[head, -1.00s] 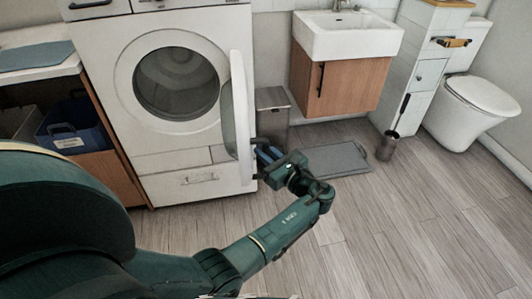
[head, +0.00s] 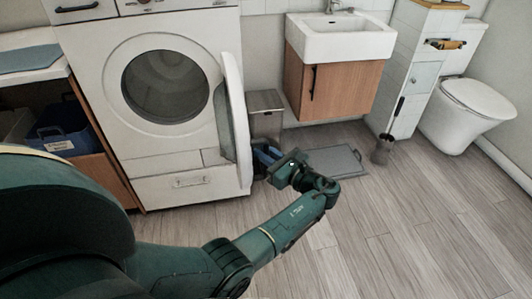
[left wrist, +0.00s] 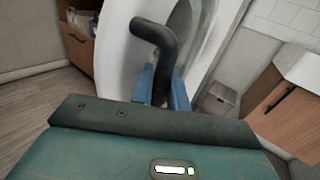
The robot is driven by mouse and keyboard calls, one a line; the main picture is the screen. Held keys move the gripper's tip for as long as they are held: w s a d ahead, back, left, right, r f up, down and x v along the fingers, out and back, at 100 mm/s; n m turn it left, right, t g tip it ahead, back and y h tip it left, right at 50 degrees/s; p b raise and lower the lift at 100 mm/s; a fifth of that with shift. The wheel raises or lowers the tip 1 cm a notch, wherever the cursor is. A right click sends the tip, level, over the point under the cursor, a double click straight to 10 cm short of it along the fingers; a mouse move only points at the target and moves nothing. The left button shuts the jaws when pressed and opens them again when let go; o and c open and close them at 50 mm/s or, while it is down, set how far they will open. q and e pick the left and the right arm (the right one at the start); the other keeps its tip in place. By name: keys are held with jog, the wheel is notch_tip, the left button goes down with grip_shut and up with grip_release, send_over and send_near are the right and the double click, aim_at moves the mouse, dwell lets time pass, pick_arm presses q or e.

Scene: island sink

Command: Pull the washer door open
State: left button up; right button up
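The white washer (head: 168,135) stands at the left in the head view with its round opening and dark drum showing. Its door (head: 236,115) stands well open, swung out on the right side and seen nearly edge-on. The door also shows in the left wrist view (left wrist: 118,45). A dark curved door handle (left wrist: 160,42) comes down between the two blue fingers of my left gripper (left wrist: 164,88), which close around it. In the head view my left gripper (head: 266,157) is at the door's lower outer edge, its fingertips partly hidden. My right gripper is not in view.
A grey bin (head: 265,112) stands just behind the door. A sink cabinet (head: 333,85), a grey floor mat (head: 337,161), a toilet brush (head: 384,148) and a toilet (head: 468,115) are to the right. A shelf with a blue basket (head: 65,140) is at left. The floor at right is clear.

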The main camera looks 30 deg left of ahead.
pick_arm(q)
jog(key=shift+o, duration=0.5)
jog(key=shift+d, duration=0.15)
jog(key=shift+s+d, duration=0.1)
jog(key=shift+d, duration=0.2)
jog(key=b+v, duration=0.1)
jog(key=v, duration=1.1)
jog(key=shift+d, duration=0.2)
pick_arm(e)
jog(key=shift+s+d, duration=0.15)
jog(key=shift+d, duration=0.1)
pick_arm(q)
jog(key=shift+f, duration=0.1)
